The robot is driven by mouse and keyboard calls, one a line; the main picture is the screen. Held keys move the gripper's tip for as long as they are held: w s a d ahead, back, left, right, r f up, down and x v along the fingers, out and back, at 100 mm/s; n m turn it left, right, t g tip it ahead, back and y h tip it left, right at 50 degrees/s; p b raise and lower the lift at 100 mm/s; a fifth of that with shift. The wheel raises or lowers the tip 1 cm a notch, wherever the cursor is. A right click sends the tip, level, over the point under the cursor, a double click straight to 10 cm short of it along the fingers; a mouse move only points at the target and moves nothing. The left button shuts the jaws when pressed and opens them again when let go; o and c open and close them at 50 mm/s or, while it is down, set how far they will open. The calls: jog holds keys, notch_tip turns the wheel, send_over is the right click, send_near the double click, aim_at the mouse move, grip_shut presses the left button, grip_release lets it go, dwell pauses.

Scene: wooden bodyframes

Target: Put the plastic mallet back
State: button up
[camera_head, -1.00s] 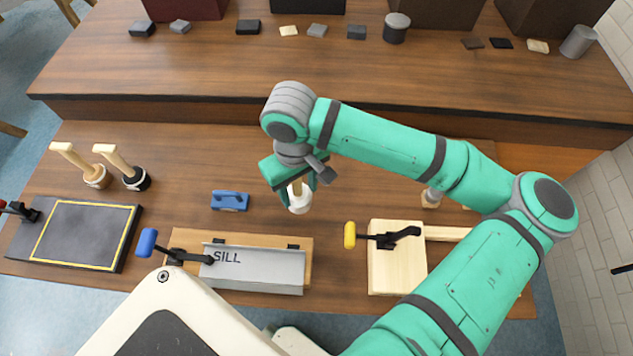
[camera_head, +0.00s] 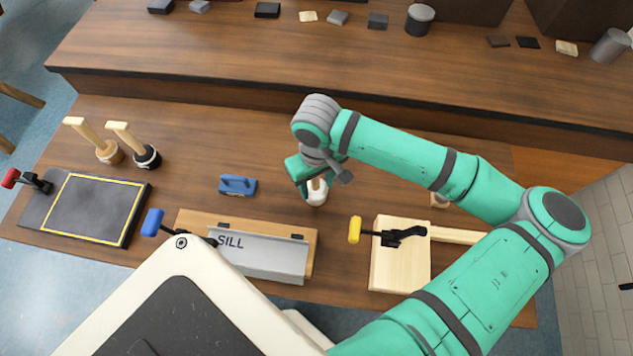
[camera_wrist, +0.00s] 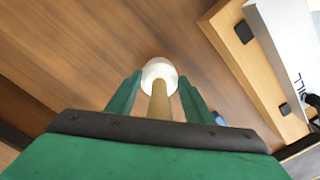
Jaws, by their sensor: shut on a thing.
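The plastic mallet has a white head (camera_head: 316,192) and a pale wooden handle. In the wrist view its white head (camera_wrist: 159,72) lies beyond the fingertips, and the handle (camera_wrist: 159,100) runs back between the fingers. My gripper (camera_head: 313,178) is shut on the handle over the middle of the wooden table, with the head pointing down. I cannot tell whether the head touches the table. Two other mallets, one with a tan head (camera_head: 110,153) and one with a black head (camera_head: 147,157), stand at the left with handles up.
A blue tool (camera_head: 238,186) lies left of my gripper. The SILL fixture (camera_head: 262,257) with a blue-handled clamp (camera_head: 153,222) is in front. A pale wooden block (camera_head: 399,268) with a yellow-handled clamp (camera_head: 355,230) is at right. A black panel (camera_head: 92,208) lies at left. A raised shelf (camera_head: 250,75) runs behind.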

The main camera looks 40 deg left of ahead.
jog(key=o, duration=1.2)
jog(key=shift+f, duration=0.1)
jog(key=shift+o, duration=0.2)
jog(key=shift+w, duration=0.1)
notch_tip(320, 180, up, 12)
jog(key=shift+r, duration=0.15)
